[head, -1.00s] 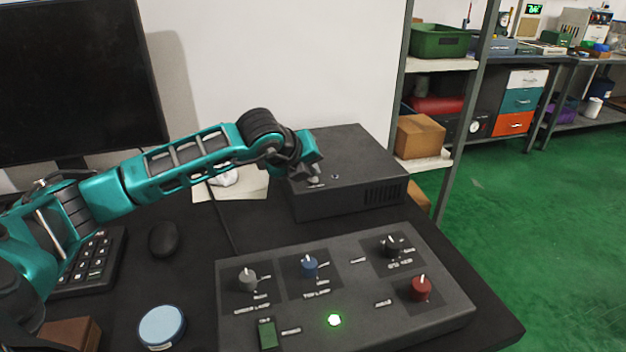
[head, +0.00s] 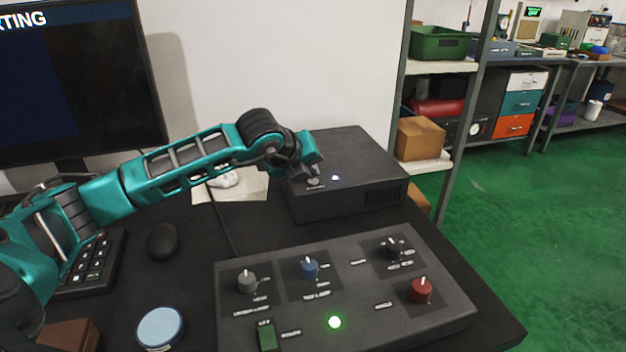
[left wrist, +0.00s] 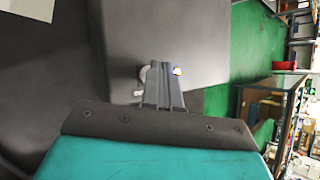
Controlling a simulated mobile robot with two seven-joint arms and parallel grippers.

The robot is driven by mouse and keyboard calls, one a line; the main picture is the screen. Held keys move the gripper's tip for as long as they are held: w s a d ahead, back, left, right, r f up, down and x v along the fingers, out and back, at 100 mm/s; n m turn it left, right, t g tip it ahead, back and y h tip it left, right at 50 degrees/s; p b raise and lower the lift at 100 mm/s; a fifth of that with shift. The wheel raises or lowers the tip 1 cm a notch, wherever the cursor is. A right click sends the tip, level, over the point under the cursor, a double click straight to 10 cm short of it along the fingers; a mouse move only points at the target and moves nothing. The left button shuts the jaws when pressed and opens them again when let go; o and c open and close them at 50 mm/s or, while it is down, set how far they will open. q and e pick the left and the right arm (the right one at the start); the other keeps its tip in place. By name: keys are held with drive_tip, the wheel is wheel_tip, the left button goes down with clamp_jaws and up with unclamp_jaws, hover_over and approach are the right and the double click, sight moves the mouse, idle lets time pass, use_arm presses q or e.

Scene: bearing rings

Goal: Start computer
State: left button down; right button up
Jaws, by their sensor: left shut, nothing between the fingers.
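The computer (head: 350,165) is a dark box at the back right of the desk. A small light (head: 335,178) on its top glows white; it also shows in the left wrist view (left wrist: 178,71). The monitor (head: 75,90) at the left is lit dark blue, with white letters ending in "RTING" at its top edge. My left gripper (head: 315,182) is shut and empty, its fingertips at the top front of the computer, beside the light. In the left wrist view the closed fingers (left wrist: 162,68) reach over the box; I cannot tell whether they touch it. My right gripper is out of view.
A grey control panel (head: 350,270) with several knobs and a lit green light (head: 334,322) lies in front. A mouse (head: 163,241), a keypad (head: 95,262) and a blue-topped round tin (head: 161,327) are at the left. A shelf (head: 425,165) stands at the right.

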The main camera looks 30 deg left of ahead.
sight(310, 182)
use_arm(q)
drive_tip(key=shift+r, duration=0.5)
drive_tip(key=shift+r, duration=0.1)
drive_tip(key=shift+r+p, duration=1.3)
drive_tip(key=shift+r, duration=1.1)
